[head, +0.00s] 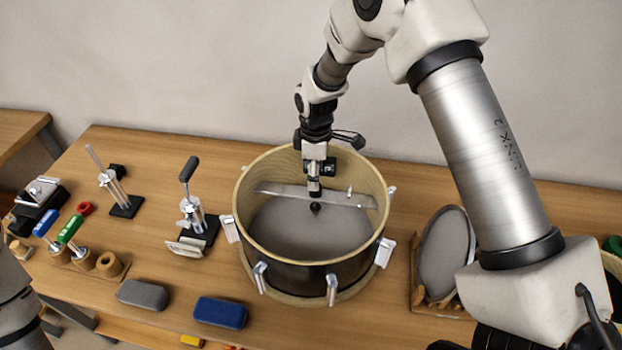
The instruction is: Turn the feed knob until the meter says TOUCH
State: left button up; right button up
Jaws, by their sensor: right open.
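A round drum (285,254) with a wooden rim and metal lugs stands on the table with a grey mesh disc (280,225) inside. A flat metal bar (275,192) crosses its inside. An upright spindle with a black tip (315,208) shows at the middle of the bar. My right gripper (322,146) is open, pointing down over the drum at the top of this spindle. I cannot tell whether it touches anything. The feed knob is not clearly distinguishable, and no meter reading is legible. My left gripper is out of view.
Grey (143,295) and blue (221,312) pads lie in front. Green- and blue-handled tools are farther left. A round mesh pad (443,252) stands in a rack at right.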

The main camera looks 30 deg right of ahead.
jog(key=f, duration=0.1)
jog(key=f+p, duration=0.1)
jog(key=shift+s+f, duration=0.35)
jog(key=shift+s, duration=0.05)
jog(key=f, duration=0.1)
jog(key=w+f, duration=0.1)
jog(key=shift+w+d+f, duration=0.15)
jog(key=shift+d+f, duration=0.05)
jog(key=shift+f, duration=0.15)
jog(key=shift+r, duration=0.15)
jog(key=shift+s+a+r, duration=0.1)
jog(key=shift+s, duration=0.15)
jog(key=c, duration=0.4)
jog(key=shift+s, duration=0.1)
grip_shut()
jog(key=shift+m, duration=0.3)
